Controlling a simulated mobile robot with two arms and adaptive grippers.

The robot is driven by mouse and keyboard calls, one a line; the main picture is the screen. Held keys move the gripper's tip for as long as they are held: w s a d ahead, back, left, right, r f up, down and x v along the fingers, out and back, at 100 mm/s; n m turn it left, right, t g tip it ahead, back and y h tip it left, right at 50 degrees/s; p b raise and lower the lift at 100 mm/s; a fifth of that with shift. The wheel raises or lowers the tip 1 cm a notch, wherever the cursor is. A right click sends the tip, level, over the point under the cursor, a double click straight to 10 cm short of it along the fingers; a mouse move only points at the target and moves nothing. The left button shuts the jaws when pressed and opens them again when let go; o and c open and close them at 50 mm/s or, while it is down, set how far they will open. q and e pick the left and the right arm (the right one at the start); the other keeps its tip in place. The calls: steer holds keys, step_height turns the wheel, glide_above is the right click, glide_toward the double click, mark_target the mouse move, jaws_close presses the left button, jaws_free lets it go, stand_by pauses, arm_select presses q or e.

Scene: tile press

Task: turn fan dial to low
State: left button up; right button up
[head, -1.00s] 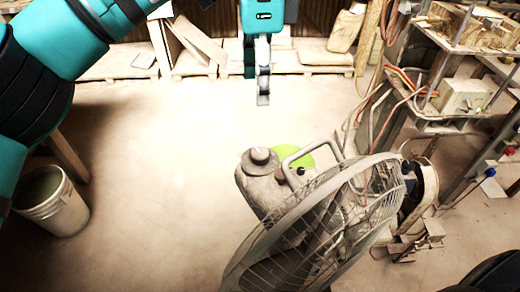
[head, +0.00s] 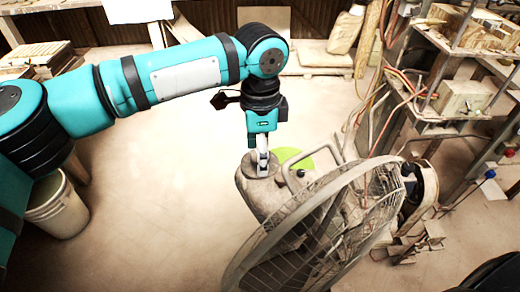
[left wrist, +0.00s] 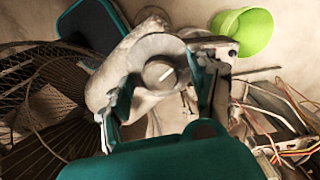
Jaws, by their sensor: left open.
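My left gripper (head: 262,168) points down over the top of the housing and hides most of the dial in the head view. In the left wrist view its fingers (left wrist: 163,80) are apart, one on each side of the dial; whether they touch it I cannot tell. My right gripper is out of view.
A green bucket (head: 296,157) is just behind the housing. The fan's cage (left wrist: 40,95) fills the left of the wrist view. A shelf (head: 465,95) with hoses stands right; a pale bucket (head: 55,212) is at left. Floor left of the fan is clear.

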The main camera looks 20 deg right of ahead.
arm_select(q)
steer(key=shift+c, duration=0.2)
steer(key=c, duration=1.1)
steer(key=shift+p, duration=0.4)
steer(key=m+p, duration=0.5)
steer(key=p, duration=0.1)
steer(key=shift+r+p, duration=0.2)
steer(key=shift+p, duration=0.2)
steer(key=shift+f+m+p, duration=0.15)
steer(key=shift+m+p, duration=1.05)
steer(key=shift+m, duration=0.7)
